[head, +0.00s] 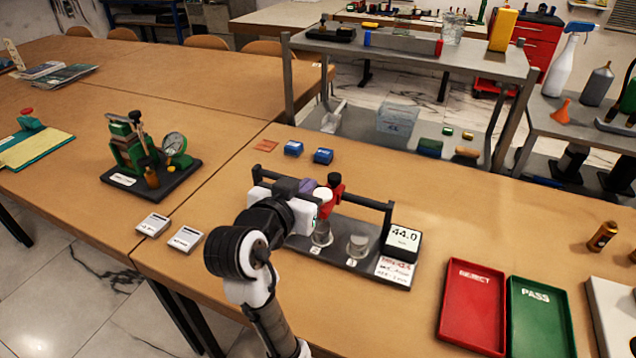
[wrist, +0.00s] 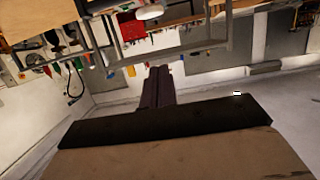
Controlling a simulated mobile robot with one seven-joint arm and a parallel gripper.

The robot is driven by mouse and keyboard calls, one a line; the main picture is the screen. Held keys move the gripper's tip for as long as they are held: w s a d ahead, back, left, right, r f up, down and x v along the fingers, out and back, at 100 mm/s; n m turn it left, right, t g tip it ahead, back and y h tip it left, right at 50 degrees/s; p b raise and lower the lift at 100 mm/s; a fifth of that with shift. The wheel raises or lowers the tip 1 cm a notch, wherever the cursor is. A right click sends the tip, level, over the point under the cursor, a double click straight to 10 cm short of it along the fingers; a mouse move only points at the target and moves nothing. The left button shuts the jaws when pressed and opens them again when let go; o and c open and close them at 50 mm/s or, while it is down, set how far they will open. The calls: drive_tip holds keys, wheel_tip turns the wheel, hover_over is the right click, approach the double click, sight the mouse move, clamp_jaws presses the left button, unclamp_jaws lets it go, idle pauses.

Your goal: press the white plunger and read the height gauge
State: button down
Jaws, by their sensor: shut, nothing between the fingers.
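The gauge rig has a black base (head: 335,262), a crossbar (head: 362,200) and a red carriage with a black knob (head: 334,181). The white plunger (head: 323,194) shows as a pale cap beside the carriage. The height gauge display (head: 403,237) reads 44.0 at the rig's right end. My wrist hides part of the rig's left side.
Two metal cylinders (head: 358,246) stand on the rig base. A red REJECT tray (head: 473,305) and a green PASS tray (head: 541,315) lie to the right. Blue blocks (head: 323,156) lie behind the rig. A green dial gauge stand (head: 130,150) is at left.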

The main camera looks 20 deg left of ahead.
drive_tip(key=x, duration=0.6)
drive_tip(key=shift+w+f+p, duration=0.1)
drive_tip(key=shift+w+p, duration=0.05)
drive_tip(key=shift+p, duration=0.25)
drive_tip(key=shift+f, duration=2.05)
wheel_tip(320, 180, down, 2)
drive_tip(key=shift+f+b, duration=0.25)
drive_tip(key=shift+b, duration=0.5)
